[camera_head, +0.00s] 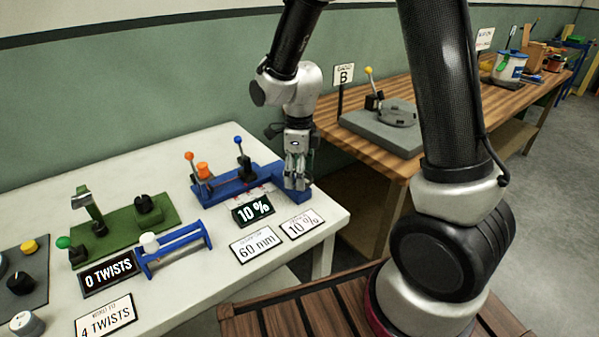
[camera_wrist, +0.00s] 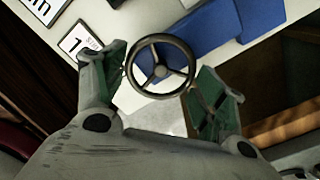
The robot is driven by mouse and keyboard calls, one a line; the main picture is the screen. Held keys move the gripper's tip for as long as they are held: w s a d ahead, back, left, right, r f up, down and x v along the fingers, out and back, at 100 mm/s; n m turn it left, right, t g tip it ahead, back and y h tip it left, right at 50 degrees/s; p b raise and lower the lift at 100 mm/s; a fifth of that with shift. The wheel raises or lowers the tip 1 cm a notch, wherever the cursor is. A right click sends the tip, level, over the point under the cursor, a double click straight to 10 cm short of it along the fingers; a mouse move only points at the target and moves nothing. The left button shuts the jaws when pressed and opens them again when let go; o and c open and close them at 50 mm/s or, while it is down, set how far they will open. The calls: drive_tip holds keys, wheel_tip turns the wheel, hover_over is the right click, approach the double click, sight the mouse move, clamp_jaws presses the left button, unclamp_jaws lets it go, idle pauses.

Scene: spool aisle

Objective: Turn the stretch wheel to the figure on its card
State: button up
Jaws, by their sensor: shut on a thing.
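The stretch wheel, a grey three-spoked handwheel (camera_wrist: 160,71), sits between the two green-padded fingers of my gripper (camera_wrist: 161,62) in the wrist view. My gripper is shut on its rim. In the head view my gripper (camera_head: 297,172) is at the right end of the blue stretch device (camera_head: 236,184) and hides the wheel. The black display (camera_head: 253,210) in front of the device reads 10 %. A white card (camera_head: 301,224) reads 10 %, and another card (camera_head: 250,243) beside it reads 60 mm. The blue body also shows in the wrist view (camera_wrist: 212,28).
Left on the white table (camera_head: 212,143) are a green twist device (camera_head: 125,230), a blue frame (camera_head: 178,250) and a 0 TWISTS display (camera_head: 110,273). A wooden bench (camera_head: 335,128) with sign B (camera_head: 344,74) stands behind right. The table's right edge is close to my gripper.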

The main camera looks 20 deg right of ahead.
idle(0.4)
drive_tip(key=o, duration=1)
wheel_tip(320, 180, up, 12)
idle(0.4)
